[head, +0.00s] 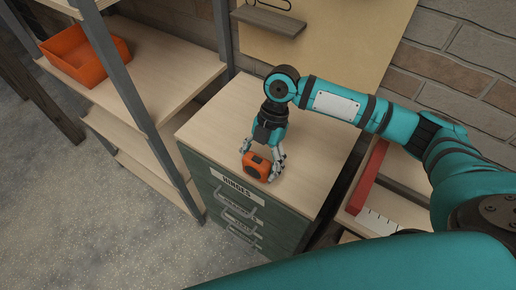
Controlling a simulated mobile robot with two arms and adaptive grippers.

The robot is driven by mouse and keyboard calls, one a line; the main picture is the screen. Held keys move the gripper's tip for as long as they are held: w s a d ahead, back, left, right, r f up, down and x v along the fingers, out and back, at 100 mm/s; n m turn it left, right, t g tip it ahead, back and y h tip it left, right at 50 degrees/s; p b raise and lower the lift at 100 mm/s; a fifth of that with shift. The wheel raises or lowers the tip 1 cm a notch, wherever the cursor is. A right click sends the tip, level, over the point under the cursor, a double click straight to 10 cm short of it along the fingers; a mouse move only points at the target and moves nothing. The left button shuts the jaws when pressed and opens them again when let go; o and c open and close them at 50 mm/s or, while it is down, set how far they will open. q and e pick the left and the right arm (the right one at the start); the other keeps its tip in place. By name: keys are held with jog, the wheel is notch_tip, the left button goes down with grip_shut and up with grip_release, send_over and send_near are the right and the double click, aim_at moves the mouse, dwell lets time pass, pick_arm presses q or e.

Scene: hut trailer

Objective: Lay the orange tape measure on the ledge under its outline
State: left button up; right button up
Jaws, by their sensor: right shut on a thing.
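The orange tape measure (256,166) is on or just above the front part of the wooden top of a green drawer cabinet. My right gripper (262,165) reaches down from above and is shut on it; whether the tape measure touches the top I cannot tell. A small grey ledge (268,20) is fixed to a pale board (335,45) on the wall behind the cabinet. Part of a dark outline shows above the ledge, cut off by the picture's top edge. My left gripper is not in view.
The cabinet top (215,116) is otherwise clear. A shelf unit with an orange bin (85,55) stands left, its grey post (221,35) close to the cabinet. To the right, a red object (368,177) lies on a lower wooden surface. The cabinet drawers (240,205) are shut.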

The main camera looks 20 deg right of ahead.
jog(key=w, duration=0.2)
jog(key=w+d, duration=0.1)
jog(key=w, duration=0.1)
jog(key=shift+w+f+p, duration=0.15)
jog(key=shift+w+p, duration=0.15)
jog(key=shift+w, duration=0.25)
notch_tip(320, 180, down, 3)
jog(key=shift+r+p, duration=0.15)
jog(key=shift+p, duration=0.5)
jog(key=shift+f, duration=0.5)
jog(key=o, duration=1.5)
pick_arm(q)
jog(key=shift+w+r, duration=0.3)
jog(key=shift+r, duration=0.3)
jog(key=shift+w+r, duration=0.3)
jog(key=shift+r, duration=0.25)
pick_arm(e)
jog(key=shift+d+r, duration=0.1)
